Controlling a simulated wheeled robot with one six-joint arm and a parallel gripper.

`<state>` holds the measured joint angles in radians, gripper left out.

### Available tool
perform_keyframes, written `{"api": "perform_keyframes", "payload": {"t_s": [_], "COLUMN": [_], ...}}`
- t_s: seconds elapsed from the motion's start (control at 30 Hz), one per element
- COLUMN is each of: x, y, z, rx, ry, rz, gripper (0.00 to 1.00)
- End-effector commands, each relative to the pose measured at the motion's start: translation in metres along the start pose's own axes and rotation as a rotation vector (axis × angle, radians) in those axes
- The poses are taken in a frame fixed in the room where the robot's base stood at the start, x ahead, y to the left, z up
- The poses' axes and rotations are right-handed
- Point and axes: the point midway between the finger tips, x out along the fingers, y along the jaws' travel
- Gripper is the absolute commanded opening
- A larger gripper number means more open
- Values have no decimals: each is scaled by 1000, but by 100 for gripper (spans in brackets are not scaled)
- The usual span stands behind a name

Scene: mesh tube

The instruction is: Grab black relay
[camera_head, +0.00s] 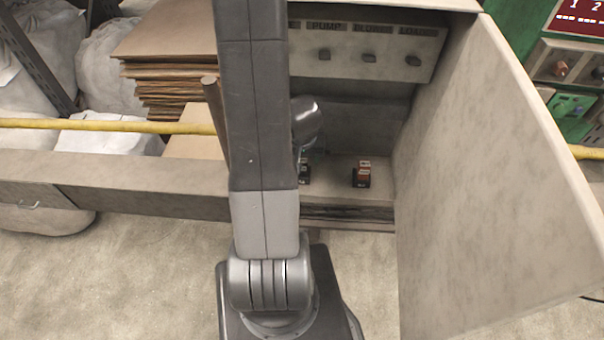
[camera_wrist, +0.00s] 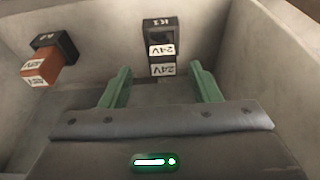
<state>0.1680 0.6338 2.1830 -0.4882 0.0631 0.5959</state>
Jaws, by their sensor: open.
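In the wrist view a black relay (camera_wrist: 160,40) marked K1 stands in the cabinet, with white 24V labels on it. My gripper (camera_wrist: 162,80) is open, with its two green fingers at either side of the line toward the relay's near end. I cannot tell whether the fingers reach beside it. In the head view my arm hides most of the black relay; a dark piece of it shows at the arm's right edge (camera_head: 304,172). An orange relay on a black base (camera_wrist: 45,62) stands to the left in the wrist view; it also shows in the head view (camera_head: 362,174).
The cabinet door (camera_head: 490,170) stands open at the right. A panel with several knobs (camera_head: 365,52) is above the cabinet floor. A yellow bar (camera_head: 110,125) crosses at the left, before stacked brown sheets (camera_head: 170,45). Cabinet walls close in around the relays.

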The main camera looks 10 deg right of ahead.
Motion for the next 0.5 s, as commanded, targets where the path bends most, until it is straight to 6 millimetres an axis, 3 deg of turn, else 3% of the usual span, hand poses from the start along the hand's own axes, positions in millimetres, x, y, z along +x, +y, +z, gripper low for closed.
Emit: {"api": "perform_keyframes", "payload": {"t_s": [0.03,0.37,0.5], "x": [8,21,40], "y": [0,-1,-2], "z": [1,-1,-4], "rx": [0,-1,-1], "ry": [0,0,-1], "rz": [0,0,0], "gripper": [56,56,56]}}
